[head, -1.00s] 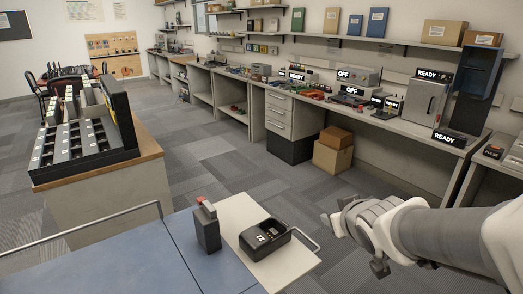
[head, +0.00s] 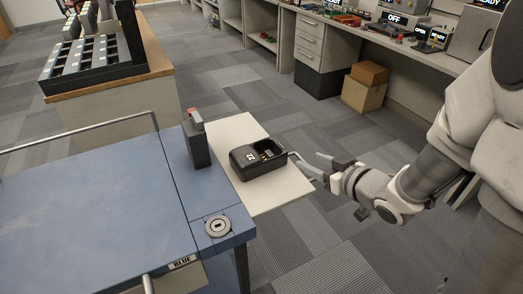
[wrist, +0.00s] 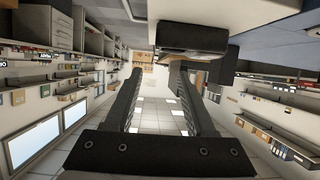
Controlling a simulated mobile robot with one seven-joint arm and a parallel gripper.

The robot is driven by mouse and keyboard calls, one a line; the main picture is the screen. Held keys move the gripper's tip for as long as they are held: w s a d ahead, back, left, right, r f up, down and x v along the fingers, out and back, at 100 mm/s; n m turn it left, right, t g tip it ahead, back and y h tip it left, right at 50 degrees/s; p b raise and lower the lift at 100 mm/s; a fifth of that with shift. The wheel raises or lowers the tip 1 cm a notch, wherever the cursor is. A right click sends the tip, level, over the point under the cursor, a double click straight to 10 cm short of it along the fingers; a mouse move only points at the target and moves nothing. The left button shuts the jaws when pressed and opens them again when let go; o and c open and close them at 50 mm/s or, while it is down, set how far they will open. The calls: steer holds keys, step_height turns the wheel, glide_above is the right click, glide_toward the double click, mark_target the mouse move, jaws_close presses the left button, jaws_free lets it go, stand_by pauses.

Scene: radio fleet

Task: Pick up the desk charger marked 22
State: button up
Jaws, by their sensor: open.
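A black desk charger (head: 270,168) lies on the white board at the right side of the blue cart. It has open slots on top and a small white label too small to read surely. My gripper (head: 318,167) is open and empty just right of the charger, beyond the board's edge, fingers pointing toward it. In the wrist view the charger (wrist: 192,38) shows at the top, ahead of my open fingers (wrist: 158,82); it is not between them.
A dark upright handset with a red top (head: 197,140) stands left of the charger. The white board (head: 232,130) joins the blue cart (head: 90,200). A slotted rack (head: 92,60) stands on a desk behind. The workbench (head: 425,55) runs along the back right.

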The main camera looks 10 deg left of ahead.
steer(key=w+a+p, duration=0.1)
steer(key=p, duration=0.1)
steer(key=b, duration=0.2)
glide_toward(280, 146)
steer(key=x, duration=0.5)
steer(key=shift+a+f, duration=0.1)
steer(key=shift+f, duration=0.1)
steer(key=shift+b+x, duration=0.4)
steer(key=shift+x, duration=2.6)
steer(key=shift+w+r, duration=0.15)
steer(key=shift+c, duration=0.2)
jaws_close()
